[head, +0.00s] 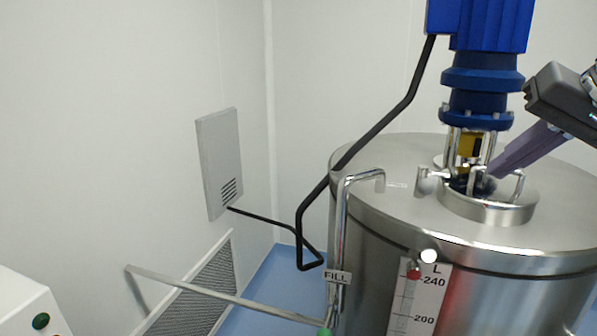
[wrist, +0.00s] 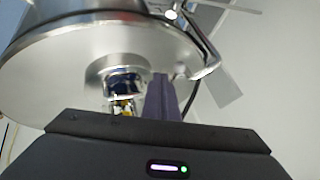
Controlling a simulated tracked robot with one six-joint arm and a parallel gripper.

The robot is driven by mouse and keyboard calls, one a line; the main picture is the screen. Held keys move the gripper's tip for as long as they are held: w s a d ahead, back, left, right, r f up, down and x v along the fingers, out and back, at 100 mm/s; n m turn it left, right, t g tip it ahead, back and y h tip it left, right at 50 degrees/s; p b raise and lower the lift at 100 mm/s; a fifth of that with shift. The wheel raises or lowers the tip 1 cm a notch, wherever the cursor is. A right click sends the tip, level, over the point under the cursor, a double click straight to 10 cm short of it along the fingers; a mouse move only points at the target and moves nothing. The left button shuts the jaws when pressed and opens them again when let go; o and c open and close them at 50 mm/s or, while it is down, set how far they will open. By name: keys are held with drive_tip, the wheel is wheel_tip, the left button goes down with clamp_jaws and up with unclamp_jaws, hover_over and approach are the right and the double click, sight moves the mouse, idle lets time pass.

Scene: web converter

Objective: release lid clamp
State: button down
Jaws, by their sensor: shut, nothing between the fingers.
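A steel tank (head: 570,230) has a round lid (head: 390,155) with a raised collar (head: 490,208) under the blue mixer drive (head: 487,60). A small steel T-shaped fitting (head: 430,182) and a bent steel handle (head: 518,180) sit at the collar; I cannot tell which is the lid clamp. My gripper (head: 489,170) comes in from the right, its purple fingers shut and empty, tips over the collar beside the mixer posts. Whether they touch anything is unclear. In the wrist view, the shut fingers (wrist: 160,80) overlap the collar (wrist: 100,70) beside the mixer; the clamp cannot be made out.
A black cable (head: 370,135) hangs from the drive past the tank's left side. A bent steel fill pipe (head: 343,215) rises at the lid's left edge. A level scale (head: 413,300) is on the tank front. A grey wall cabinet (head: 219,160) is at left.

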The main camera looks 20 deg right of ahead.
drive_tip(key=shift+s+d+m, duration=0.3)
drive_tip(key=shift+s+d, duration=0.5)
drive_tip(key=shift+s, duration=0.1)
drive_tip(key=shift+w+f, duration=0.1)
drive_tip(key=shift+f, duration=0.05)
drive_tip(key=x, duration=0.9)
drive_tip(key=shift+w+a+f, duration=0.25)
drive_tip(key=shift+w, duration=0.05)
drive_tip(key=shift+w+a+r, duration=0.2)
drive_tip(key=shift+w+a, duration=0.45)
drive_tip(key=shift+w+a+r, duration=0.2)
drive_tip(key=shift+w+a, duration=0.5)
drive_tip(key=shift+d, duration=0.2)
drive_tip(key=shift+a, duration=0.35)
